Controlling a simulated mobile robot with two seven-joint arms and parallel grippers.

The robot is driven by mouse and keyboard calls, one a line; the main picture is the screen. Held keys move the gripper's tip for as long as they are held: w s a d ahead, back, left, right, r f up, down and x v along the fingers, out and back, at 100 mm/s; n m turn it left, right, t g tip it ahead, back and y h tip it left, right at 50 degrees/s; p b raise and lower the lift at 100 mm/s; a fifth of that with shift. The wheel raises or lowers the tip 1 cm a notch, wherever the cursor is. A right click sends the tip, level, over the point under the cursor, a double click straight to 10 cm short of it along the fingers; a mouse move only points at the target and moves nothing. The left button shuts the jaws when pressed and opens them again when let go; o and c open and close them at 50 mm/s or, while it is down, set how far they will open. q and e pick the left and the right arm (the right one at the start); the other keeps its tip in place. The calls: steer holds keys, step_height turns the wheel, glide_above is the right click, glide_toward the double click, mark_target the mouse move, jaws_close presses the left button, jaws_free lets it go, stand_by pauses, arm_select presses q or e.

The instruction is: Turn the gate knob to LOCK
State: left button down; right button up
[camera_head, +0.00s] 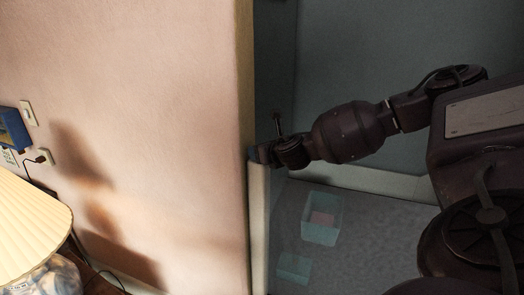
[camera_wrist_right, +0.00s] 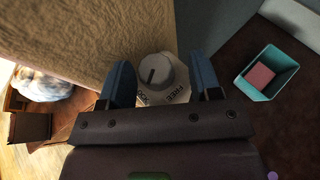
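The gate knob (camera_wrist_right: 157,72) is a round grey dial with a dark pointer line, in the upper middle of the right wrist view. My right gripper (camera_wrist_right: 161,68) is open, one blue finger on each side of the knob with gaps between. In the head view my right gripper (camera_head: 262,153) is at the wall's edge, its fingers mostly hidden. My left gripper is not in view.
A pale post (camera_head: 258,215) stands below the wall edge. A teal open bin (camera_head: 308,232) with a pink block (camera_wrist_right: 261,75) sits on the floor beyond. A lamp (camera_head: 30,225) stands at the lower left. The pink wall (camera_head: 150,90) is close beside my gripper.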

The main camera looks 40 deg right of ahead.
steer(key=shift+a, duration=0.3)
steer(key=shift+w+n+y, duration=0.1)
steer(key=shift+n+y, duration=0.2)
steer(key=shift+y, duration=0.1)
